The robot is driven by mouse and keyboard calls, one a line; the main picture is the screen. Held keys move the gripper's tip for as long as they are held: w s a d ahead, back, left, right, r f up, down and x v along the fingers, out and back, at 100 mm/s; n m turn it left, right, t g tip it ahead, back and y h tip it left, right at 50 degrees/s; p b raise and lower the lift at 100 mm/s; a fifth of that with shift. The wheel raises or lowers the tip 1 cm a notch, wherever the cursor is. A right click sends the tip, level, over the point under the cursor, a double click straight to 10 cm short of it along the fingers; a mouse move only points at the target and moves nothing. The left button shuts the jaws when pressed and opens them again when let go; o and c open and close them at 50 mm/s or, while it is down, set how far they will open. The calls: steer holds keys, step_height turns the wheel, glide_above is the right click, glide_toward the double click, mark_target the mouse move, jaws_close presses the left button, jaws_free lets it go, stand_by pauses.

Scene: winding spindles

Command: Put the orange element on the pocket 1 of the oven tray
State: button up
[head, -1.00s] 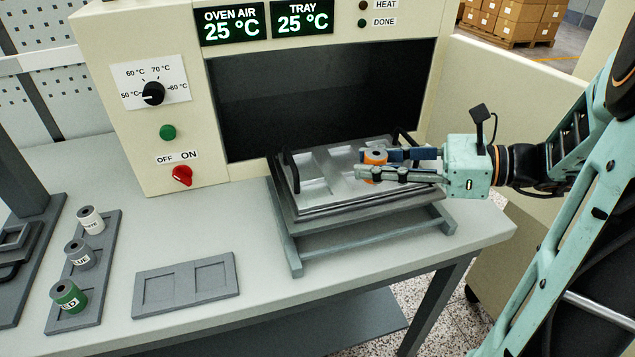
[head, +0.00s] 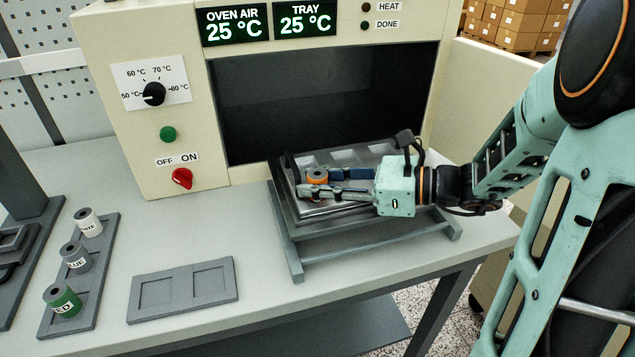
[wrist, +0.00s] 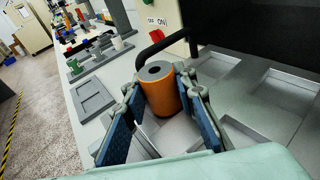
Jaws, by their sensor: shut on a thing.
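My gripper (head: 330,184) is shut on the orange element (head: 316,176), a short upright cylinder with a grey top. In the wrist view the orange element (wrist: 161,88) stands between the two blue-padded fingers. The oven tray (head: 372,152) is a grey metal tray with several square pockets and dark handles, resting on a stand in front of the oven. The element is over the near left part of the tray. A pocket shows under and beside it in the wrist view; whether the element touches the tray floor I cannot tell. My gripper hides the tray's near right part.
The oven (head: 135,60) has an open dark chamber behind the tray. An empty two-pocket grey plate (head: 183,290) lies on the table's front. The table between the plate and stand is clear.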

steer(key=shift+f, duration=0.2)
steer(key=o, duration=1.2)
steer(key=shift+c, duration=0.2)
steer(key=shift+r, duration=0.2)
steer(key=shift+d+r, duration=0.1)
steer(key=shift+d, duration=0.25)
steer(key=p+v, duration=0.1)
steer(key=v, duration=1)
steer(key=shift+s+d, duration=0.15)
